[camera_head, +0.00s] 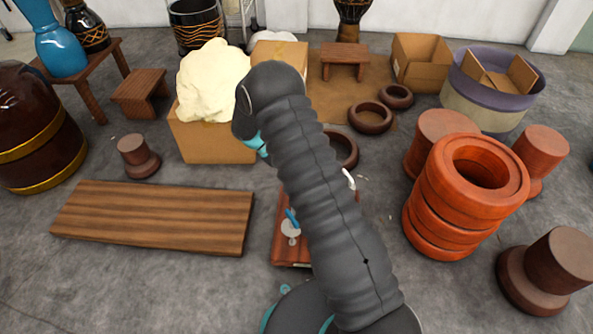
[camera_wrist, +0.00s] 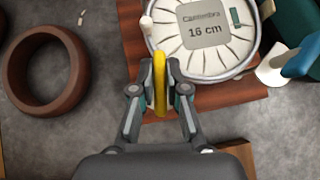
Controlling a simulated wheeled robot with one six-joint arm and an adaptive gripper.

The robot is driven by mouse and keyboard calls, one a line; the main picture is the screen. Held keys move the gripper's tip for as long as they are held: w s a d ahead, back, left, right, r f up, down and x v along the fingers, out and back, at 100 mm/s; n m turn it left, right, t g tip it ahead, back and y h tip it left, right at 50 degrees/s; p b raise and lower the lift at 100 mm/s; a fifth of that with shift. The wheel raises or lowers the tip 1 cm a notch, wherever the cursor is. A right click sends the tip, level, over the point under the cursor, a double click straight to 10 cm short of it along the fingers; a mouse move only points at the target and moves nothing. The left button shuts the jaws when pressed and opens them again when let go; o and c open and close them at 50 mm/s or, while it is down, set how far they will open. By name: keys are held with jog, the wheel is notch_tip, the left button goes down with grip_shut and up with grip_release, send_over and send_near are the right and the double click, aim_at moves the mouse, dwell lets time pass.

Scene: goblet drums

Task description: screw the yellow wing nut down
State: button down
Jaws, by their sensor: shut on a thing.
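In the wrist view, the yellow wing nut (camera_wrist: 160,88) stands edge-on between the two fingertips of my gripper (camera_wrist: 160,72), which is shut on it. The wing nut is at the near left edge of a round pleated white item (camera_wrist: 232,57) with a metal rim and a "16 cm" label. What lies under the wing nut is hidden. In the head view, my arm covers the gripper and the wing nut.
The white item is above a reddish wooden board (camera_wrist: 133,35). A blue-handled thing (camera_wrist: 302,58) with a white part is on the right. A brown ring (camera_wrist: 47,68) lies on the left. In the head view, orange stacked rings (camera_head: 465,195) stand right and a plank (camera_head: 155,217) lies left.

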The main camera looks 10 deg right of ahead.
jog(key=m+g+y, duration=0.1)
jog(key=m, duration=0.1)
jog(key=m+g+y, duration=0.1)
jog(key=m, duration=0.1)
jog(key=shift+d+f+m+g, duration=0.1)
jog(key=shift+m+g, duration=0.2)
jog(key=shift+g, duration=0.1)
jog(key=m+y, duration=0.1)
jog(key=m, duration=0.1)
jog(key=m+g+y, duration=0.1)
jog(key=m+y, duration=0.1)
jog(key=shift+m+g+y, duration=0.3)
jog(key=m+y, duration=0.4)
jog(key=m, duration=0.1)
jog(key=shift+s, duration=0.1)
jog(key=shift+m+y, duration=1.3)
jog(key=shift+m, duration=0.6)
jog(key=shift+t, duration=0.4)
jog(key=c, duration=1.2)
grip_release()
jog(key=v, duration=1.2)
